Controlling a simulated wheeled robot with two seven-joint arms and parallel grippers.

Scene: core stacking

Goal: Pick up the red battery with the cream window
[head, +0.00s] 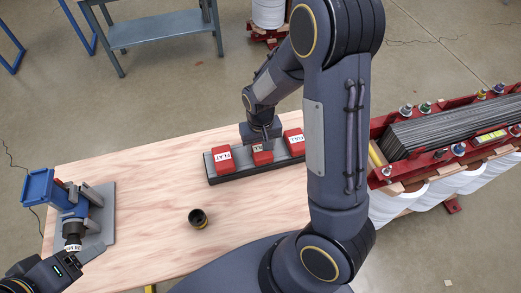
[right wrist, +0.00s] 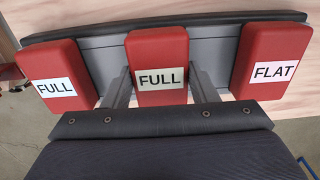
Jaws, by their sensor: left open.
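Three red batteries sit in a row on a grey rack. The middle battery (right wrist: 160,58) has a pale label reading FULL; it also shows in the head view (head: 262,158), partly hidden by my right gripper. The left battery in the right wrist view (right wrist: 56,75) also reads FULL, and the right battery (right wrist: 272,58) reads FLAT. My right gripper (right wrist: 162,85) is open, with one finger on each side of the middle battery. My left gripper (head: 74,262) is open and empty at the lower left of the head view, away from the batteries.
A blue and grey device (head: 80,212) stands at the table's left end. A small dark cup-like part (head: 198,218) stands at the table's middle front. The wooden table (head: 150,175) is otherwise mostly clear. A red-framed core (head: 450,130) is at the right.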

